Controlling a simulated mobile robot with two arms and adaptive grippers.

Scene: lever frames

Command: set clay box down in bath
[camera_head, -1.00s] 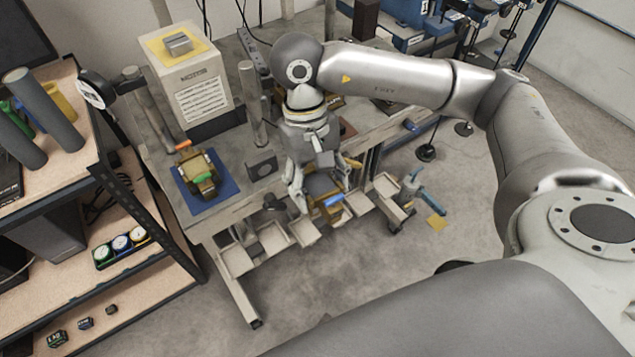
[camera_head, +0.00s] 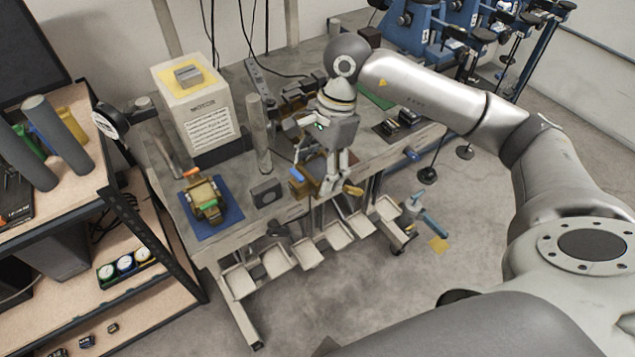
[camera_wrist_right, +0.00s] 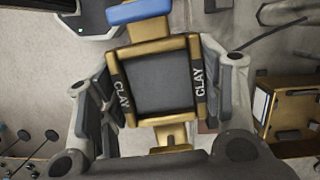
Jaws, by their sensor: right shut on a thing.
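The clay box (camera_wrist_right: 160,88) is a dark square box with gold edges, the word CLAY on two sides and a blue piece at one end. In the right wrist view it sits between the two fingers of my right gripper (camera_wrist_right: 165,95), which is shut on it. In the head view my right gripper (camera_head: 333,185) hangs at the front edge of the workbench, and the clay box (camera_head: 313,172) is partly hidden behind its fingers. I cannot tell which thing is the bath. My left gripper is not in view.
Several pale open trays (camera_head: 338,236) hang along the front of the workbench (camera_head: 235,238), below the gripper. A blue mat (camera_head: 228,214) with a brown device lies at the left. A tall pale cabinet (camera_head: 200,105) stands behind it. A brown box (camera_wrist_right: 290,112) is right of the clay box.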

